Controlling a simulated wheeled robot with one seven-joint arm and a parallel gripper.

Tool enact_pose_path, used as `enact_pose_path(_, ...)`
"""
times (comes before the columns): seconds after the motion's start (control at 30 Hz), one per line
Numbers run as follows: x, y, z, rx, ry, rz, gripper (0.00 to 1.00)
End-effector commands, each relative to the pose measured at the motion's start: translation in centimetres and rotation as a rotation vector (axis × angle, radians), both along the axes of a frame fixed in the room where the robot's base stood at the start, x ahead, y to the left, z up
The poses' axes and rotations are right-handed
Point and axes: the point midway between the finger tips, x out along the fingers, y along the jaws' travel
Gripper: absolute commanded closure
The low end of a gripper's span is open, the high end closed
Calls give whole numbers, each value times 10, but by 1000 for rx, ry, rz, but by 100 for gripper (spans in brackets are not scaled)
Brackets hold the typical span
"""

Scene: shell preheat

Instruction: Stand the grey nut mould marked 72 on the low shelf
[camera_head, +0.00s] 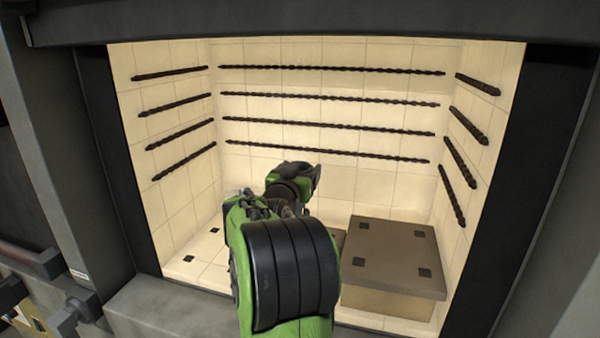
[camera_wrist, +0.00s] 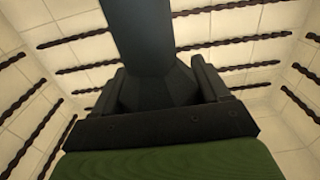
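My gripper (camera_wrist: 157,82) is at the lower middle of the wrist view, its two dark fingers on either side of a dark grey piece. This piece, which I take to be the grey mould (camera_wrist: 140,35), has a faceted flare between the fingers and a narrower body running up out of the picture. No 72 shows on it. In the head view my arm reaches into the kiln and hides the fingers and the mould. A brown slab (camera_head: 395,250) on a pale block stands at the right. A sliver of another brown surface (camera_head: 338,238) shows beside it, mostly behind my arm.
The kiln has pale tiled walls with dark twisted heating rods (camera_head: 330,98) on the back and both sides. The pale floor (camera_head: 195,262) at the left carries small dark squares and is clear. The slab's visible top is empty apart from dark squares. Dark jambs frame the opening.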

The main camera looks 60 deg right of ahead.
Motion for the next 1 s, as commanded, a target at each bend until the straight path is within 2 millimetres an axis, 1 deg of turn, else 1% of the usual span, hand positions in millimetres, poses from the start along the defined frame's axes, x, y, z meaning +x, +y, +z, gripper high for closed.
enact_pose_path(0.03, 0, 0, 0, 0, 0, 0, 17)
enact_pose_path(0.1, 0, 0, 1, 0, 0, 0, 6)
enact_pose_path(0.13, 0, 0, 1, 0, 0, 0, 5)
enact_pose_path(0.37, 0, 0, 1, 0, 0, 0, 5)
enact_pose_path(0.47, -1, 0, 6, 1, 0, -1, 5)
enact_pose_path(0.57, -2, 22, 3, -2, 2, 4, 5)
enact_pose_path(0.7, -9, 62, 2, -3, 0, 5, 5)
enact_pose_path(0.8, -13, 87, 2, -3, 0, 3, 5)
enact_pose_path(0.9, -16, 105, 2, -1, 0, 3, 5)
enact_pose_path(1.0, -19, 116, 3, 0, -1, 0, 5)
